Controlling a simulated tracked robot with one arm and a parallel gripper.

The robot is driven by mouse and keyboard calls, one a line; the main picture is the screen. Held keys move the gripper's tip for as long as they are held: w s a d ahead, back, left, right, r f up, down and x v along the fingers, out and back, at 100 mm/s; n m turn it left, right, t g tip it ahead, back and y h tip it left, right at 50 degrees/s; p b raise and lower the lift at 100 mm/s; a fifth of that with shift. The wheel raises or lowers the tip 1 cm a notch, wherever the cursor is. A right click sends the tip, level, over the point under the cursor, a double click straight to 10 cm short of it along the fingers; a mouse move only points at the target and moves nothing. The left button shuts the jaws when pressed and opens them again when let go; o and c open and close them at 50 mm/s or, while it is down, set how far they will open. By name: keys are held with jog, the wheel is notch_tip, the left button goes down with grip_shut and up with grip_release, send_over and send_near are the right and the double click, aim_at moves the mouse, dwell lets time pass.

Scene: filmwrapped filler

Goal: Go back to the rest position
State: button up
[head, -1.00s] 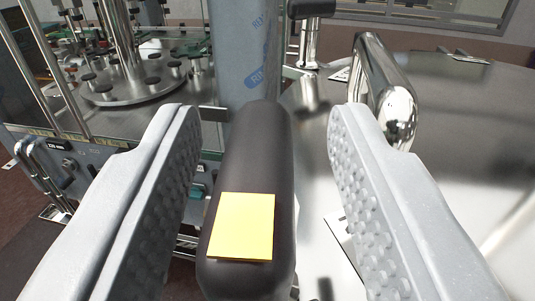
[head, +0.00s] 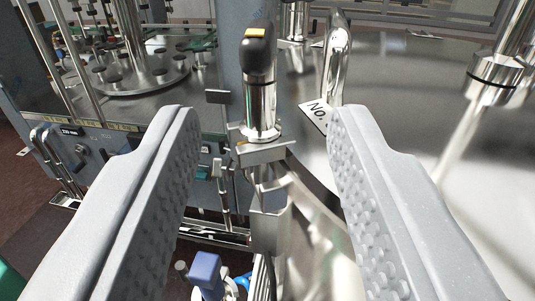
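My gripper (head: 265,120) is open and empty, with its two grey, studded fingers at the left and right of the head view. Beyond and between the fingertips stands a black knob-like handle (head: 259,58) with a small yellow patch on top. It sits on a shiny metal post (head: 260,108) fixed to a bracket. The fingers are apart from the handle, and nothing is between them up close.
A machine with a round plate (head: 130,82) stands at left. Metal sheeting (head: 310,230) and a blue part (head: 206,272) lie below.

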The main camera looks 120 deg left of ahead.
jog(key=shift+v, duration=0.85)
